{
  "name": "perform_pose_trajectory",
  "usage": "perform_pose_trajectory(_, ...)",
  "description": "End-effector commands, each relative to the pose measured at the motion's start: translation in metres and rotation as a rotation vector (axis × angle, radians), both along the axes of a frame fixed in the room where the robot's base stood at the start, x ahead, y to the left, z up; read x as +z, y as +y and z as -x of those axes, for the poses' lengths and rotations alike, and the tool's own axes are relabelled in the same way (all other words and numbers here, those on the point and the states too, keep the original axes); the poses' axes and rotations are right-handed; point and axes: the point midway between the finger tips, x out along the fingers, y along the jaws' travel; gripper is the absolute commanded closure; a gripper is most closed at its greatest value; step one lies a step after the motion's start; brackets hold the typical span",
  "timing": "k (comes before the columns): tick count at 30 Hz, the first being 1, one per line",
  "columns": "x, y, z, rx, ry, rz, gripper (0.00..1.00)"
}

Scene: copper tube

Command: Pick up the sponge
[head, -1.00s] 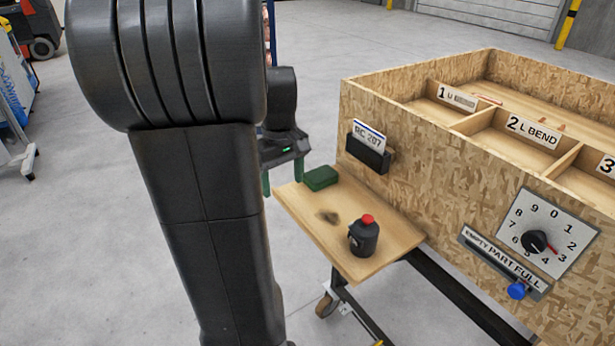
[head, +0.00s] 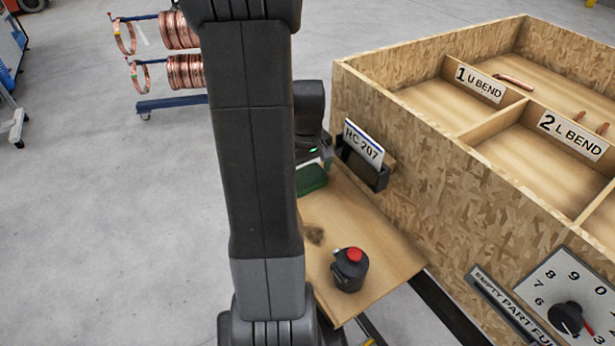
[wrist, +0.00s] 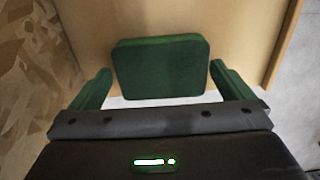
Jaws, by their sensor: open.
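The green sponge (wrist: 161,68) lies on the small wooden shelf (wrist: 240,20) fixed to the side of the crate. In the head view the sponge (head: 311,179) is at the shelf's far end, partly hidden by my arm. My gripper (wrist: 160,82) is open, its two green fingers to the left and right of the sponge in the wrist view. A gap shows between each finger and the sponge. I cannot tell how high the fingertips are above the shelf.
A black card holder (head: 362,168) sticks out from the crate wall (head: 430,180) close to my gripper. Copper coils (head: 182,70) hang on a rack farther back.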

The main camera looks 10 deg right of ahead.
Motion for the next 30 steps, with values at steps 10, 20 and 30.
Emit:
perform_pose_trajectory(10,-0.011,0.0,0.0,0.0,-0.001,0.0,0.0)
perform_pose_trajectory(20,-0.01,0.0,0.0,0.0,-0.001,0.0,0.36)
perform_pose_trajectory(30,-0.001,0.0,-0.001,0.0,-0.004,0.001,0.39)
